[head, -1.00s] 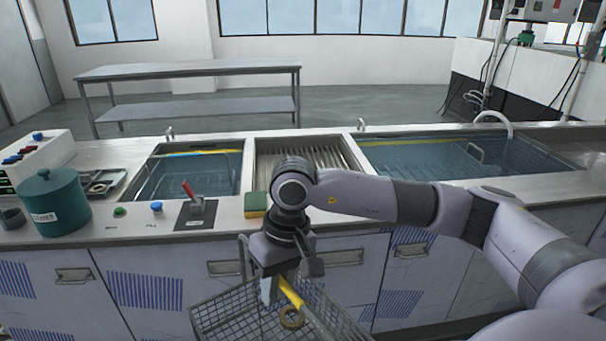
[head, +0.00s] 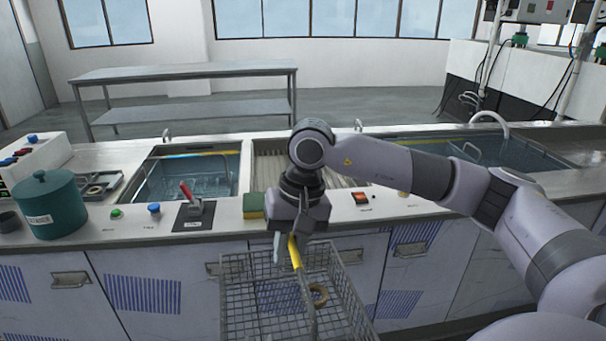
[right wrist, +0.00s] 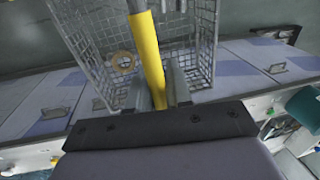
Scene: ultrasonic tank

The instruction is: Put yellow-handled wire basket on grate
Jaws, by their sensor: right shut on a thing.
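The wire basket (head: 240,292) is grey mesh with a yellow handle (head: 296,252). My right gripper (head: 288,245) is shut on the yellow handle and holds the basket in front of the counter, its rim below the counter top. A tan ring (head: 318,295) lies inside the basket. In the right wrist view the yellow handle (right wrist: 148,58) runs between the fingers (right wrist: 157,92), with the basket mesh (right wrist: 203,35) beyond. The ribbed metal grate (head: 268,170) lies between the two tanks, partly hidden by my right arm. My left gripper is not in view.
Water-filled tanks lie left (head: 190,178) and right (head: 530,160) of the grate. A green-yellow sponge (head: 253,206), a red lever (head: 187,192) and a red switch (head: 361,198) sit along the front edge. A teal pot (head: 50,205) stands at the left.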

